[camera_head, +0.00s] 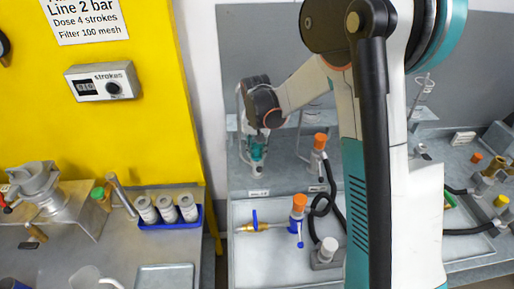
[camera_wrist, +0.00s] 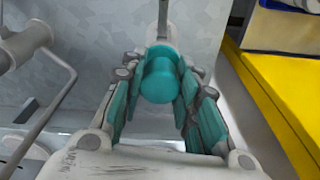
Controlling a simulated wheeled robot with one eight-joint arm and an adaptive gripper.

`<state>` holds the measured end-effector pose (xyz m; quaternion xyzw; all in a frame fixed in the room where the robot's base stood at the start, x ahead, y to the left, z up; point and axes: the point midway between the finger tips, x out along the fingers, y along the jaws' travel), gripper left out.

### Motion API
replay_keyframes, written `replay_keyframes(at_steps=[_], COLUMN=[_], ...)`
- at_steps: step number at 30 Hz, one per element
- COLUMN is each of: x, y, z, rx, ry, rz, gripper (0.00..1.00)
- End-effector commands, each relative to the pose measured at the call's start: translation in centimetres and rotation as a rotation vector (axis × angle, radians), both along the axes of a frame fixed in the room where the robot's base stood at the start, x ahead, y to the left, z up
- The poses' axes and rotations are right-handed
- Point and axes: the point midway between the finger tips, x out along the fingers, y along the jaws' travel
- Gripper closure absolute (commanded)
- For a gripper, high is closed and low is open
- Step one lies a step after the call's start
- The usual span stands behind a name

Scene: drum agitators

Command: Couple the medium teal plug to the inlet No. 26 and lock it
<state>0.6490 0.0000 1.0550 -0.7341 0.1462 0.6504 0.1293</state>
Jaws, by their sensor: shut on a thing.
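My gripper (camera_head: 257,146) is at the back left of the grey bench, above a small label plate (camera_head: 258,192) too small to read. In the wrist view, my gripper (camera_wrist: 163,75) is shut on a teal round-ended plug (camera_wrist: 160,82), held between its teal pads. A thin grey upright rod shows just beyond the plug; I cannot tell whether they touch. In the head view the plug is too small to tell from the teal pads. Which fitting is inlet No. 26 cannot be read.
An orange-capped fitting (camera_head: 319,143) stands right of my gripper. In front are another orange-capped fitting (camera_head: 299,203), a blue-handled brass valve (camera_head: 256,226), a white-capped fitting (camera_head: 328,246) and a black hose. A blue tray (camera_head: 171,222) with grey cylinders lies left, beside the yellow panel (camera_head: 140,110).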

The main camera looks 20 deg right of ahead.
Motion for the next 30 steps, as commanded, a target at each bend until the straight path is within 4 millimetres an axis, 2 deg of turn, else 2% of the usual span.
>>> replay_keyframes(at_steps=[21,22,24,30], x=[0.0,0.0,0.0,0.0], y=[0.0,0.0,0.0,0.0], z=[-0.6,-0.6,-0.6,-0.6], rx=[0.0,0.0,0.0,0.0], ry=[0.0,0.0,0.0,0.0], rz=[0.0,0.0,0.0,0.0], gripper=[0.95,0.65,0.49,0.47])
